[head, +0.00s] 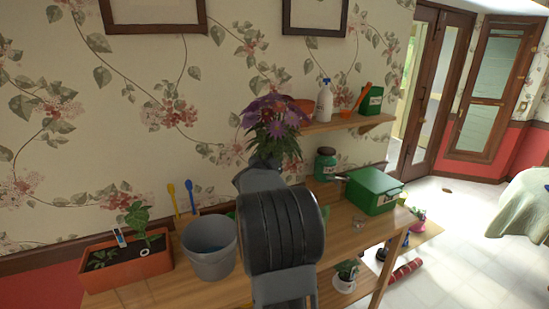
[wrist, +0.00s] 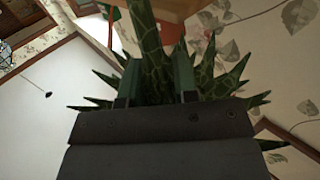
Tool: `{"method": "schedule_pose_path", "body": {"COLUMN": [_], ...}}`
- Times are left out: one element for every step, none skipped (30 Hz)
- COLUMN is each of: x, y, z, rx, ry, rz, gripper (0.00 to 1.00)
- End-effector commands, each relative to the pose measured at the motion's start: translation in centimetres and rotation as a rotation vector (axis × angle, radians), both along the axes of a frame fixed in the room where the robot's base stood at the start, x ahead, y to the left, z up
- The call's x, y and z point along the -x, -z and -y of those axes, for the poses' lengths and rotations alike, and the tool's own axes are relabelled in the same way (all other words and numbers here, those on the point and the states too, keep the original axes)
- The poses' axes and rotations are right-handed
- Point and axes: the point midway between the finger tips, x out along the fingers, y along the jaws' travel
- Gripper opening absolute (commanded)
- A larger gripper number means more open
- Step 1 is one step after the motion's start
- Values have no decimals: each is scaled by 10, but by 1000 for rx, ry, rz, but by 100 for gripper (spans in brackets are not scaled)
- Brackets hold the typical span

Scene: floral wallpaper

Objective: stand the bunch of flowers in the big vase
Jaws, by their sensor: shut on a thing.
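The bunch of flowers (head: 272,122), purple and pink with green leaves, is upright above the workbench, in front of the wallpaper and left of the wall shelf. My gripper (head: 266,160) is below the blooms, mostly hidden by my arm. In the wrist view my gripper (wrist: 156,85) is shut on the green stems (wrist: 150,45), with spiky leaves fanning out around the fingers. I cannot make out a big vase. A small bit of something green (head: 232,215) shows at the left edge of my arm, and the bench behind the arm is hidden.
On the wooden workbench (head: 335,225) stand a planter (head: 125,268), a grey bucket (head: 208,262), a green jar (head: 325,165) and a green box (head: 375,192). The wall shelf (head: 345,122) holds a white bottle (head: 325,100), pots and a green tin (head: 372,100).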

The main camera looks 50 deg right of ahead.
Motion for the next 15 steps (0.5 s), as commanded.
{"method": "schedule_pose_path", "body": {"x": [0,0,0,0,0,0,0,0,0,0,0,0,0,0,0], "y": [11,14,18,21,24,29,32,35,39,42,46,50,53,56,60], "z": [0,0,0,0,0,0,0,0,0,0,0,0,0,0,0], "rx": [1,1,1,1,1,1,1,1,1,1,1,1,1,1,1], "ry": [0,-1,-1,-1,-1,-1,-1,-1,-1,-1,-1,-1,-1,-1,-1], "rz": [0,0,0,0,0,0,0,0,0,0,0,0,0,0,0], "gripper": [0,0,0,0,0,0,0,0,0,0,0,0,0,0,0]}}
